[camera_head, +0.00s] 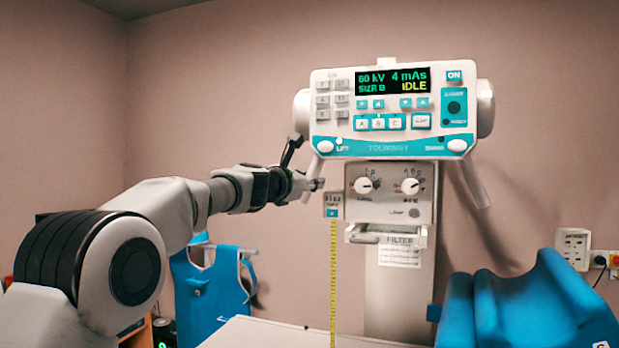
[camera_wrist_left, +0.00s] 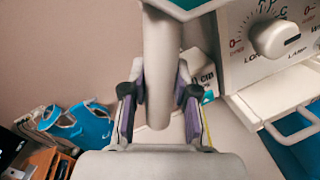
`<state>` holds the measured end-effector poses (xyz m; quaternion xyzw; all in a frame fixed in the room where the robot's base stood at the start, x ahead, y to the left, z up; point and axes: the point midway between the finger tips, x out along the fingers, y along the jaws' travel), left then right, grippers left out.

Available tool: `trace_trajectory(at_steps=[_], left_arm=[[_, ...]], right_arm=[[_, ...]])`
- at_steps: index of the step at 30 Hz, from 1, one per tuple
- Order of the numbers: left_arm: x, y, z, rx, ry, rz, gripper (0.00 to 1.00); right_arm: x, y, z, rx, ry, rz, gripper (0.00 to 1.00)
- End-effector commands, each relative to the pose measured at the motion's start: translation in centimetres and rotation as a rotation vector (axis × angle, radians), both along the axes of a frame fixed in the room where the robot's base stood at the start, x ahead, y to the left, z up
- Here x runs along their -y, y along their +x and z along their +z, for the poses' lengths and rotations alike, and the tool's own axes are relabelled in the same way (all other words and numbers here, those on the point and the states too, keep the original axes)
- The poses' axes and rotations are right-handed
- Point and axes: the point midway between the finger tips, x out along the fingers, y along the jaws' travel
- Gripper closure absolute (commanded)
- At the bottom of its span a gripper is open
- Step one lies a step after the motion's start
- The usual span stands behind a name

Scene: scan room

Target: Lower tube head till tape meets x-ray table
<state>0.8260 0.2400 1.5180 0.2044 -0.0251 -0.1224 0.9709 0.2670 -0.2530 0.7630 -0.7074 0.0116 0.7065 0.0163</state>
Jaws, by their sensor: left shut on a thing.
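The white and teal tube head (camera_head: 395,110) stands on the wall column, its display reading 80 kV, 4 mAs and IDLE. A pale handle bar hangs from its lower left. My left gripper (camera_head: 312,187) is shut on this handle. In the left wrist view, the handle (camera_wrist_left: 160,60) passes between the purple pads of my gripper (camera_wrist_left: 158,97). The yellow tape (camera_head: 333,275) hangs straight down from a small box (camera_head: 333,203) beside the knob panel. Its lower end runs out at the picture's bottom edge. The white x-ray table (camera_head: 260,333) shows only partly, low in the view.
A blue padded apron (camera_head: 212,290) hangs at left behind my arm. A blue cushion (camera_head: 540,305) is at lower right. The knob panel (camera_head: 388,192) with a filter tray sits under the head. Wall sockets (camera_head: 573,248) are at right.

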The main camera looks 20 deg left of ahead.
Motion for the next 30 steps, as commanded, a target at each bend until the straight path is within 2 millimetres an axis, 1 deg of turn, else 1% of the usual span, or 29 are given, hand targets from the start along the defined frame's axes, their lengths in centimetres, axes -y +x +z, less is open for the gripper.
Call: trace_trajectory(at_steps=[1, 2, 12, 13, 15, 25, 28, 30], left_arm=[[0.0, 0.0, -1.7, -0.002, 0.000, 0.001, 1.00], [0.0, 0.0, -1.9, -0.001, 0.001, 0.000, 1.00], [0.0, 0.0, -1.5, 0.003, 0.000, 0.002, 1.00], [0.0, 0.0, -1.5, 0.003, 0.000, 0.002, 0.68], [0.0, 0.0, -1.5, 0.003, 0.000, 0.002, 0.45], [-0.1, -0.1, -1.4, 0.004, -0.001, 0.002, 0.45], [-0.2, -0.8, -1.3, 0.003, -0.003, 0.001, 0.45], [-0.5, -1.7, -1.3, 0.002, -0.004, 0.000, 0.45]], right_arm=[[0.0, 0.0, -1.6, 0.000, 0.000, 0.000, 0.60], [0.0, 0.0, -1.8, 0.000, 0.000, 0.000, 0.60], [0.0, 0.1, -1.5, 0.001, 0.000, 0.000, 0.60], [0.0, 0.1, -1.5, 0.001, 0.000, 0.000, 0.60], [0.0, 0.1, -1.5, 0.001, 0.000, 0.000, 0.60], [0.0, 0.0, -1.5, 0.001, 0.000, 0.000, 0.60], [0.0, 0.0, -1.5, 0.001, 0.000, 0.000, 0.60], [0.0, 0.0, -1.6, 0.001, 0.000, 0.000, 0.60]])
